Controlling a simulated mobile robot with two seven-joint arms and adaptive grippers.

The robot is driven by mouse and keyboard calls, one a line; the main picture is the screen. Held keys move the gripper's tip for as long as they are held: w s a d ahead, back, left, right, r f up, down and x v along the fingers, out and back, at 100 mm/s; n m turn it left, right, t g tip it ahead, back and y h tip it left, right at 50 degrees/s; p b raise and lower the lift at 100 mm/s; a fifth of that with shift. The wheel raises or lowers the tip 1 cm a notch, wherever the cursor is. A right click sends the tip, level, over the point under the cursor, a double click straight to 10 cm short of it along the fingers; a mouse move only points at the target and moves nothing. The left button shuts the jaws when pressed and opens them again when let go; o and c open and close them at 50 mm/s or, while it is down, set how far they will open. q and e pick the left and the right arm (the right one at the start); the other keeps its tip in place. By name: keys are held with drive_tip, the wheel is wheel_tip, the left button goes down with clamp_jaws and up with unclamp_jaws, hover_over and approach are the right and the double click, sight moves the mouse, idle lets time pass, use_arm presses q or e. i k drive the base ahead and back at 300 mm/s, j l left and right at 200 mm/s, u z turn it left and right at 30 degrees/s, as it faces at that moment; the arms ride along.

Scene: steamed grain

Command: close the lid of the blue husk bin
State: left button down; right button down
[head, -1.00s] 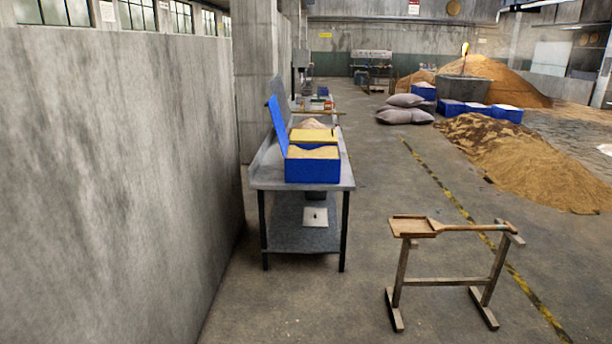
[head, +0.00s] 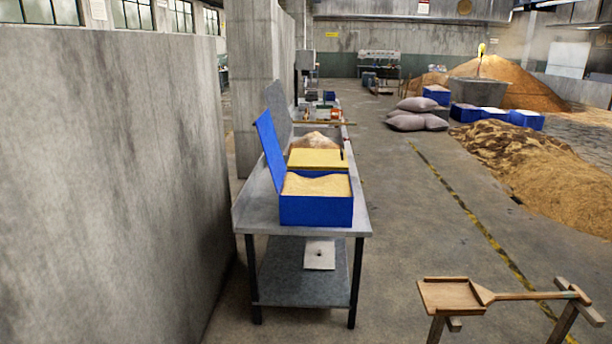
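The blue husk bin (head: 316,211) stands on the near end of a grey metal table (head: 353,218). It is filled with pale tan husk (head: 316,184). Its blue lid (head: 269,150) stands open on the left side, tilted up and leaning outward to the left. Neither of my grippers is in view.
A yellow-topped container (head: 317,158) and a grain heap (head: 314,140) sit behind the bin. A concrete wall (head: 110,180) runs along the left. A wooden stand holding a wooden shovel (head: 452,296) is at the front right. Open floor (head: 410,230) lies right of the table.

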sight(264, 124)
drive_tip(key=i+u, duration=0.15)
drive_tip(key=i, duration=0.65)
drive_tip(key=i+l+u, duration=0.15)
drive_tip(key=i, duration=0.7)
drive_tip(key=i+j+z, duration=0.15)
drive_tip(key=i+z, duration=0.25)
drive_tip(key=i+j+z, duration=0.3)
drive_tip(key=i+z, duration=0.15)
drive_tip(key=z, duration=7.9)
drive_tip(key=k+l, duration=0.05)
drive_tip(key=l, duration=0.05)
